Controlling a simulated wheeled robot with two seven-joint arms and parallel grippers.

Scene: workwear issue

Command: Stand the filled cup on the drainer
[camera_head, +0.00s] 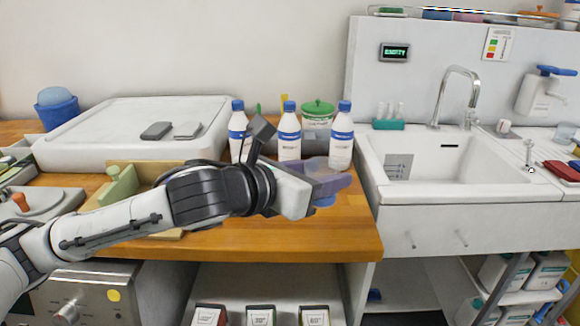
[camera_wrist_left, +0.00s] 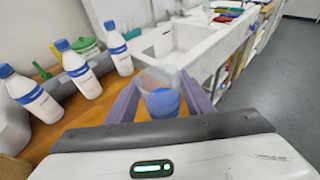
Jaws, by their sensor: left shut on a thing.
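My left gripper (camera_head: 332,184) is shut on a clear cup (camera_head: 325,201) with blue contents, over the right end of the wooden worktop. The purple fingers hide much of the cup in the head view. In the left wrist view the cup (camera_wrist_left: 160,98) sits between the two fingers of the left gripper (camera_wrist_left: 158,97), its open rim up and blue filling its lower part. The white surface right of the sink basin (camera_head: 510,174) looks like the drainer, but I cannot be sure. My right gripper is out of view.
The white sink (camera_head: 450,192) with a tall tap (camera_head: 458,88) stands right of the wooden worktop (camera_head: 290,240). Several white bottles (camera_head: 341,135) stand behind the held cup. A teal rack (camera_head: 388,125) is on the sink's back ledge. A red item (camera_head: 563,170) lies far right.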

